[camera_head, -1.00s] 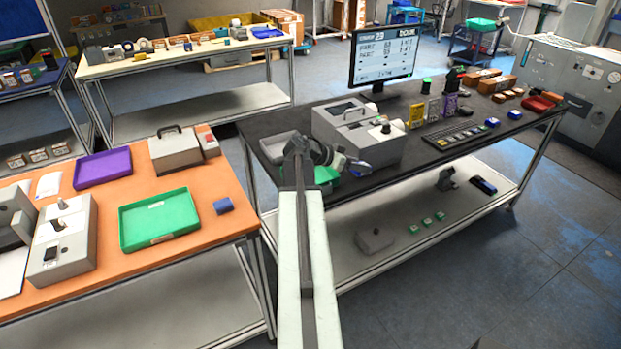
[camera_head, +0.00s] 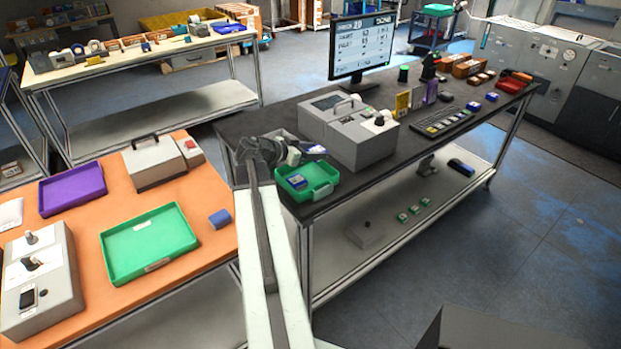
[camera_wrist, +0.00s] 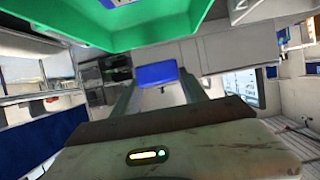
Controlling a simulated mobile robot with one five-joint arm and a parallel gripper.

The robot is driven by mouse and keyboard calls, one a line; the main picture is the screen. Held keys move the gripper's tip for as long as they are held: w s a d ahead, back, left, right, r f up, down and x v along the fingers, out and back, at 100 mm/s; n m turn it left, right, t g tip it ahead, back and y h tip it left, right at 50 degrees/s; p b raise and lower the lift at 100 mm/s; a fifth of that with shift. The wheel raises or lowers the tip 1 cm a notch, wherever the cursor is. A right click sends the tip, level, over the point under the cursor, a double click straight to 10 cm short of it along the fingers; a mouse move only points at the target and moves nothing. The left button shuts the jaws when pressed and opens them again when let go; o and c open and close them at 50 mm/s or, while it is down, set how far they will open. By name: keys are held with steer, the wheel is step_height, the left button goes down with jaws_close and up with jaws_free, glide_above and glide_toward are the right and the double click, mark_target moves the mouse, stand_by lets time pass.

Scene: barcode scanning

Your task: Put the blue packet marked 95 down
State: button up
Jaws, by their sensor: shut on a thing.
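My gripper (camera_head: 306,150) is shut on a blue packet (camera_head: 317,149), held in the air just beyond the green tray on the black table. In the wrist view the blue packet (camera_wrist: 157,74) sits between the two fingers (camera_wrist: 158,84); no number is readable on it. The green tray (camera_head: 324,190) stands at the near left end of the black table, and its wall fills the top of the wrist view (camera_wrist: 150,35). Another blue packet (camera_head: 297,181) lies inside this tray, its mark too small to read.
A grey scanner machine (camera_head: 355,140) stands right of the tray, with a monitor (camera_head: 361,48) behind. A keyboard (camera_head: 445,121) and small packets lie farther right. The orange table (camera_head: 90,240) at left holds another green tray (camera_head: 150,243), a purple tray (camera_head: 72,188) and a blue block (camera_head: 220,218).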

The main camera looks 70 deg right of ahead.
step_height(320, 180, down, 8)
steer(key=b, duration=0.6)
steer(key=shift+s+d+f+b, duration=0.1)
steer(key=shift+s+b, duration=0.05)
steer(key=shift+b, duration=0.15)
steer(key=shift+r, duration=0.25)
steer(key=shift+f, duration=0.2)
steer(key=o, duration=1.5)
steer(key=shift+r+p, duration=0.25)
steer(key=shift+p, duration=0.1)
steer(key=p+v, duration=0.4)
steer(key=v, duration=0.7)
steer(key=shift+a+r, duration=0.2)
steer(key=shift+w+a, duration=0.2)
steer(key=shift+w, duration=0.05)
